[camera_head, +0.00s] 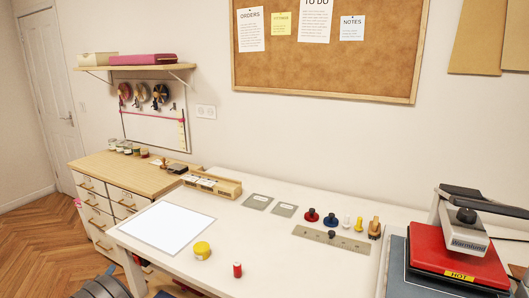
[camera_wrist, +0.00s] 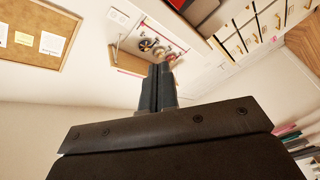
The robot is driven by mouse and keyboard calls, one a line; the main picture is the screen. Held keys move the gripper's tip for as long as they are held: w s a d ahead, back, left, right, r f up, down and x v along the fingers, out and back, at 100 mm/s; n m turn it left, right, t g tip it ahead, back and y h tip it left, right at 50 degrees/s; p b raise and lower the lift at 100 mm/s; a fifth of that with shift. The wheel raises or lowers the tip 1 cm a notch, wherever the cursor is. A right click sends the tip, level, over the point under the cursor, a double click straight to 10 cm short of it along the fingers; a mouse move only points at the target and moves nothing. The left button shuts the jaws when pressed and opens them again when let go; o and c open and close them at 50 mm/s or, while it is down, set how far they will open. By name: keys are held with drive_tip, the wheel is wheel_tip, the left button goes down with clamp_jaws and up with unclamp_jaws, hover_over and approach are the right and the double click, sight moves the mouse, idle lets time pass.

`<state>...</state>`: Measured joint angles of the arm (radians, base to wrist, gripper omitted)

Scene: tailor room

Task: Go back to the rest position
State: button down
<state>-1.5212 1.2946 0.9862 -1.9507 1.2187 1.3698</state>
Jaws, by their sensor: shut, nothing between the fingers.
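My gripper (camera_wrist: 157,88) shows in the wrist view with its two dark fingers together and nothing between them. It is raised in the air, pointing toward the wall with the hanging tape reels (camera_wrist: 153,46). The wrist view is tilted, so the wall and drawers appear turned. My gripper does not show in the head view, and nothing there shows the arm over the white table (camera_head: 275,235).
A red heat press (camera_head: 450,250) stands at the table's right end. A yellow jar (camera_head: 202,249), a red spool (camera_head: 237,269), a white sheet (camera_head: 167,227) and a grey holder strip (camera_head: 331,239) lie on the table. A shelf (camera_head: 135,67) and corkboard (camera_head: 325,60) are on the wall.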

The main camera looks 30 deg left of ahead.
drive_tip(key=s+a+r+m+g+h, duration=0.2)
drive_tip(key=s+r+m+h, duration=0.1)
drive_tip(key=m, duration=0.5)
drive_tip(key=s+a+r+m+g+h, duration=0.2)
drive_tip(key=s+r+m+h, duration=0.1)
drive_tip(key=s+m+h, duration=0.2)
drive_tip(key=shift+s+r+m+g, duration=0.15)
drive_tip(key=shift+s+m+g, duration=0.15)
drive_tip(key=shift+s+m, duration=1.1)
drive_tip(key=shift+w+m, duration=0.4)
drive_tip(key=shift+w, duration=0.05)
